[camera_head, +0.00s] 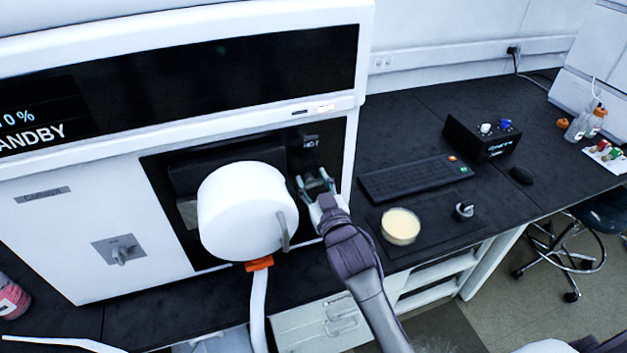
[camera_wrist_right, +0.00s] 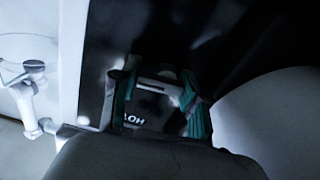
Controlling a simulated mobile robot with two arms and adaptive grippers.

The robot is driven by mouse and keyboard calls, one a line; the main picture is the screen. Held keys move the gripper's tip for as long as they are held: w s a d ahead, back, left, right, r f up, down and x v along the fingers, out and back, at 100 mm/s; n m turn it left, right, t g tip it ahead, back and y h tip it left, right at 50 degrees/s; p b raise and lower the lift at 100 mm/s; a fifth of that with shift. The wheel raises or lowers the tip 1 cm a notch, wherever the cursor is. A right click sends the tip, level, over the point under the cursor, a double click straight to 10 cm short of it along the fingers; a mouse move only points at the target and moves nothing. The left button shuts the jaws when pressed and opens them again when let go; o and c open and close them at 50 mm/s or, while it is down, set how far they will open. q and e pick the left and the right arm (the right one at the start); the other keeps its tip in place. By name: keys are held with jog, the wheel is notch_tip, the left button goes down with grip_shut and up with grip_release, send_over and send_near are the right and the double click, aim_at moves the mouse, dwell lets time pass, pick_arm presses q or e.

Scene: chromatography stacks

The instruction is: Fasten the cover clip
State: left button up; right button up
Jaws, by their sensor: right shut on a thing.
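The white instrument (camera_head: 100,230) has a dark recessed front panel with a large round white cover (camera_head: 240,210) standing out from it. My right gripper (camera_head: 316,181) is at the panel, just right of the cover and below a "HOT" label. In the right wrist view its teal fingers (camera_wrist_right: 162,88) stand either side of a small pale bar, which looks like the cover clip (camera_wrist_right: 154,85). The fingers are shut on it. Its ends are dark and partly hidden, so I cannot tell whether it is latched. My left gripper is not in view.
A grey lever (camera_head: 283,231) is on the cover's right side. On the bench to the right are a keyboard (camera_head: 415,178), a cream-filled dish (camera_head: 400,226) and a black control box (camera_head: 482,138).

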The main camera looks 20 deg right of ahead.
jog(key=n+p, duration=0.1)
jog(key=n, duration=0.2)
jog(key=shift+r+n, duration=0.15)
jog(key=shift+n, duration=0.15)
jog(key=n+p, duration=0.1)
jog(key=n, duration=0.3)
jog(key=shift+a+n, duration=0.15)
jog(key=shift+n, duration=0.15)
jog(key=n, duration=0.4)
jog(key=shift+a+r+p, duration=0.1)
jog(key=shift+p, duration=0.25)
jog(key=shift+a+n, duration=0.1)
jog(key=shift+n, duration=2)
jog(key=o, duration=1.2)
jog(key=shift+c, duration=0.2)
jog(key=shift+s, duration=0.15)
jog(key=s, duration=1.1)
jog(key=shift+s+d, duration=0.2)
jog(key=shift+s, duration=0.15)
